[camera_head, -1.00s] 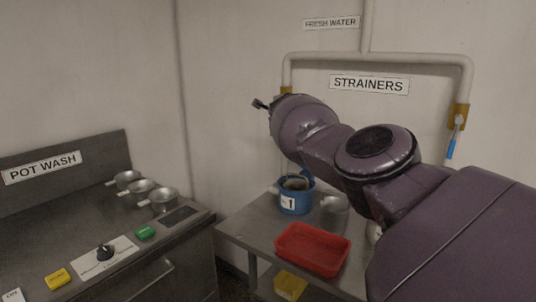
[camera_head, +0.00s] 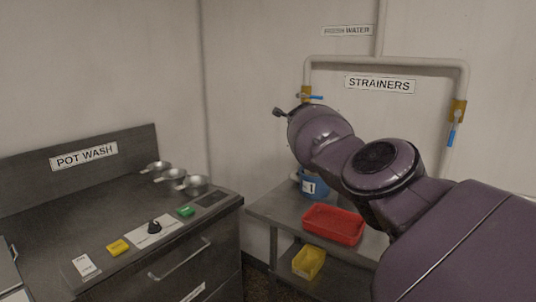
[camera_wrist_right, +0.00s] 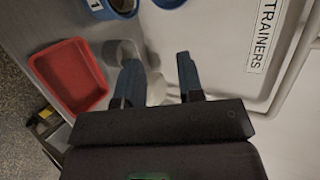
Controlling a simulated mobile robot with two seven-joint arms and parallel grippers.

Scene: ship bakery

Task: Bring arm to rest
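My right arm (camera_head: 375,165) reaches in from the right in the head view, bent over the steel side table (camera_head: 268,212). Its gripper is hidden there. In the right wrist view my right gripper (camera_wrist_right: 158,72) has its two dark fingers apart, with nothing visibly held between them. A pale rounded thing (camera_wrist_right: 156,90) shows beyond the gap, too unclear to name. A red tray (camera_wrist_right: 72,76) lies on the table to the left of the fingers. The blue pot marked 1 (camera_wrist_right: 106,8) is at the top edge. My left gripper is not in view.
The pot wash counter (camera_head: 60,235) at left carries several metal cups or ladles (camera_head: 195,186) and a black knob (camera_head: 154,227). A yellow bin (camera_head: 308,262) is on the lower shelf. A pipe (camera_head: 390,62) with blue-handled valves (camera_head: 452,135) runs along the wall.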

